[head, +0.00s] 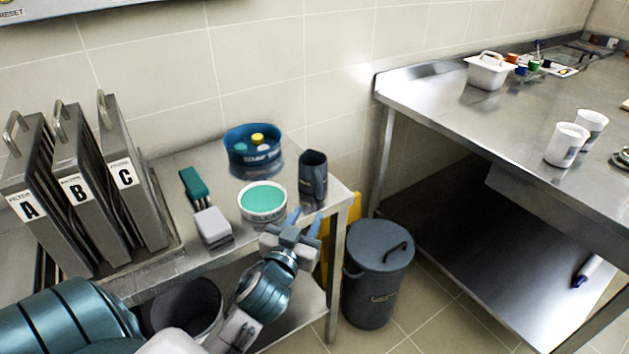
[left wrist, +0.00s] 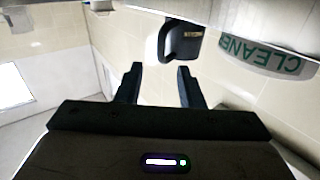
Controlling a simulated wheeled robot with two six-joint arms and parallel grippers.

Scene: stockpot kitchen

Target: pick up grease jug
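The grease jug (head: 313,175) is a dark grey jug standing upright near the right end of the steel side table. In the left wrist view the jug (left wrist: 184,44) shows upside down, its handle turned to the left, beyond my fingertips. My left gripper (head: 307,218) is at the table's front edge, in front of and slightly left of the jug. Its two dark fingers (left wrist: 160,69) are apart with nothing between them, and it does not touch the jug. My right gripper is not in view.
On the side table are a round tub with a green top (head: 263,199), a blue caddy (head: 253,147), a green-handled brush (head: 194,185), a grey block (head: 212,226) and filters A, B, C (head: 82,190). A lidded grey bin (head: 376,285) stands right; a steel counter (head: 440,95) lies beyond.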

